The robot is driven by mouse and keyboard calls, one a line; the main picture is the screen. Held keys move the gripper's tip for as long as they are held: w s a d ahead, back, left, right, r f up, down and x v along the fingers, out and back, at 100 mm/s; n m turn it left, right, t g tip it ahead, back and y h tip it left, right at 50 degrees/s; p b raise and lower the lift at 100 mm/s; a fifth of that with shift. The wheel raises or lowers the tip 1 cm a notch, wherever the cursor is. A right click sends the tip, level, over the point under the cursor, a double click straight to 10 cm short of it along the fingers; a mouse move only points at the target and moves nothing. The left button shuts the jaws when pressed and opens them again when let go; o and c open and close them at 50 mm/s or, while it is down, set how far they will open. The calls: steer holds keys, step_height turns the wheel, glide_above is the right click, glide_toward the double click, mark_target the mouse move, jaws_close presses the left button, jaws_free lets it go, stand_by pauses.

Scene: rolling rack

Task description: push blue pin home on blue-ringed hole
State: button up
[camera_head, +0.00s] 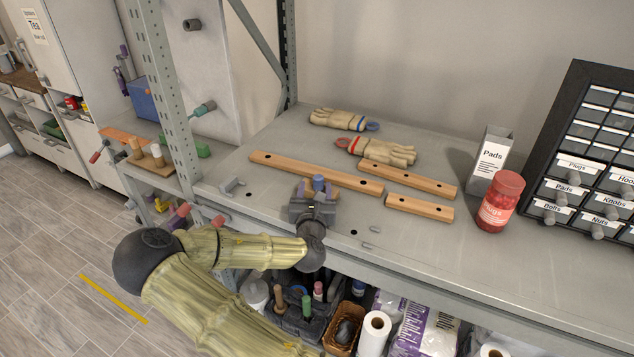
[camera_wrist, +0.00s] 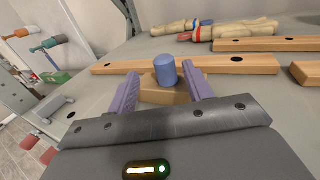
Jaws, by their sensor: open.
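The blue pin (camera_wrist: 165,69) is a short cylinder standing upright on a small wooden block (camera_wrist: 153,95) on the grey shelf. It also shows in the head view (camera_head: 318,182), just in front of the long wooden bar. My gripper (camera_head: 316,188) is open, and its purple fingers (camera_wrist: 162,72) stand on either side of the pin with gaps. The pin's lower end is hidden, so I cannot tell how deep it sits. No blue ring around a hole can be made out under it.
The long holed bar (camera_head: 275,163) lies just behind; two shorter bars (camera_head: 410,179) (camera_head: 420,206) lie to the right. Gloves (camera_head: 375,151) lie at the back. A red jar (camera_head: 500,203), a Pads box (camera_head: 489,160) and a drawer cabinet (camera_head: 590,140) stand right. A metal post (camera_head: 165,90) rises left.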

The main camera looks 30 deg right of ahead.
mark_target(319, 176)
steer(key=shift+w+d, duration=0.55)
steer(key=shift+d, duration=0.05)
steer(key=shift+a, duration=0.15)
steer(key=shift+a, duration=0.1)
steer(key=p+x, duration=0.1)
steer(key=x, duration=0.1)
steer(key=p+x, duration=0.1)
steer(key=x, duration=0.2)
steer(key=shift+s+d+f, duration=0.1)
steer(key=shift+d+f, duration=0.1)
steer(key=shift+d, duration=0.05)
steer(key=shift+w+d+f, duration=0.1)
steer(key=shift+w, duration=0.15)
